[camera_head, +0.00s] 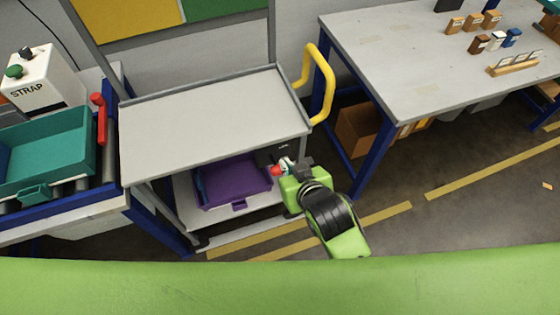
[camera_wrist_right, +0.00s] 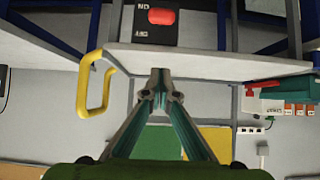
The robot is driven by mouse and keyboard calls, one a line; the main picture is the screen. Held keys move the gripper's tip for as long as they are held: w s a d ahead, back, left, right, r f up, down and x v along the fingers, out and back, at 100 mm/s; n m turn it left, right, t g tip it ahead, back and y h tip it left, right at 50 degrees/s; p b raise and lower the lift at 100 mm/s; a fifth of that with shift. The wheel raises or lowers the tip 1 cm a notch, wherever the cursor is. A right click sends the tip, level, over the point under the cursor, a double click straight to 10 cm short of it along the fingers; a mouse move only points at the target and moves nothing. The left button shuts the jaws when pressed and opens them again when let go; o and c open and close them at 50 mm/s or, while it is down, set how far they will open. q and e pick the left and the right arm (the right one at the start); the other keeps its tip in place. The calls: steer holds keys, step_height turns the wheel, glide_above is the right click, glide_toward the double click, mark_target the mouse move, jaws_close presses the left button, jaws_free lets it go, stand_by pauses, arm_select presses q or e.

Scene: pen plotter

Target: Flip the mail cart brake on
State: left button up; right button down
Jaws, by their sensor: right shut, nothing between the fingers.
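The mail cart (camera_head: 215,110) has a grey top deck, a lower shelf and a yellow handle (camera_head: 328,85) on its right side. The handle also shows in the right wrist view (camera_wrist_right: 83,92). The brake is a red switch (camera_wrist_right: 161,17) on a black labelled plate (camera_wrist_right: 143,36) in the right wrist view; I cannot read its setting. In the head view a bit of red (camera_head: 276,171) shows beside my right gripper (camera_head: 285,165). That gripper is shut and empty, just below the deck's front right corner. In the wrist view its closed tips (camera_wrist_right: 160,76) are apart from the switch. My left gripper is out of view.
A purple tray (camera_head: 233,183) sits on the cart's lower shelf. A conveyor with a teal tote (camera_head: 50,150) stands at left, with a STRAP box (camera_head: 45,80) behind. A grey table (camera_head: 430,60) with blue legs stands at right. Floor between is open, with yellow lines (camera_head: 490,168).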

steer(key=shift+d, duration=0.15)
steer(key=p, duration=0.1)
glide_above(280, 170)
steer(key=w, duration=0.2)
steer(key=f, duration=0.6)
steer(key=shift+s+a+f, duration=0.1)
steer(key=shift+a, duration=0.25)
steer(key=shift+s+d+f+p, duration=0.15)
steer(key=shift+s+f+p, duration=0.25)
steer(key=shift+f, duration=0.55)
steer(key=shift+s+d+f+p, duration=0.1)
steer(key=shift+s+f+p, duration=0.1)
steer(key=shift+s+f, duration=0.5)
steer(key=shift+w+f, duration=0.2)
steer(key=shift+w, duration=0.05)
